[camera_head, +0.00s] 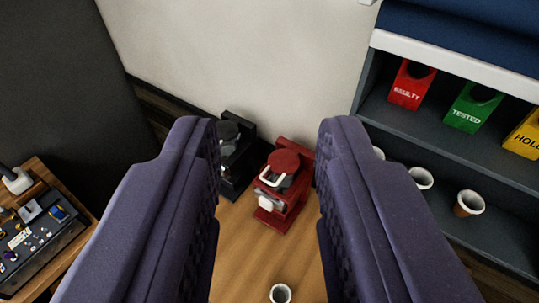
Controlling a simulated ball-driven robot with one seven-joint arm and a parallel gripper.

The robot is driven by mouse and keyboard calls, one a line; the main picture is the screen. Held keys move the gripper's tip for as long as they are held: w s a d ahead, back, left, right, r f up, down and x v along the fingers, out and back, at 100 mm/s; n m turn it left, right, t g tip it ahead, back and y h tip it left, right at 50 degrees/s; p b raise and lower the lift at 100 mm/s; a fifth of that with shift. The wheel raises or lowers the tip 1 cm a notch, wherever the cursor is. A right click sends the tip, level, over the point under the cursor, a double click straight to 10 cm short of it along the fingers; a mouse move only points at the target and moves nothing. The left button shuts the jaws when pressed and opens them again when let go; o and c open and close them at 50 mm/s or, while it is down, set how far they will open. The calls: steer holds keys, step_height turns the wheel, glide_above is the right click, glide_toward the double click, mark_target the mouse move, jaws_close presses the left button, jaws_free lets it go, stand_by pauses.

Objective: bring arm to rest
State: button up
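My gripper (268,150) fills the middle of the head camera view. Its two purple padded fingers are wide apart, with nothing held between them. Between and beyond the fingers, a red brewer (279,190) with a white handle stands on the wooden table (245,250). A black brewer (236,150) stands to its left, partly hidden by the left finger. The gripper appears well above the table and apart from both brewers.
A white cup (281,293) stands near the bottom edge. On the right, a shelf (450,160) holds several cups and red (411,85), green (473,107) and yellow (525,135) tags. A dark equipment panel (38,240) lies at left. A pale wall (240,55) stands behind the brewers.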

step_height(320, 180, down, 12)
steer(key=b, duration=1.2)
steer(key=shift+f, duration=0.25)
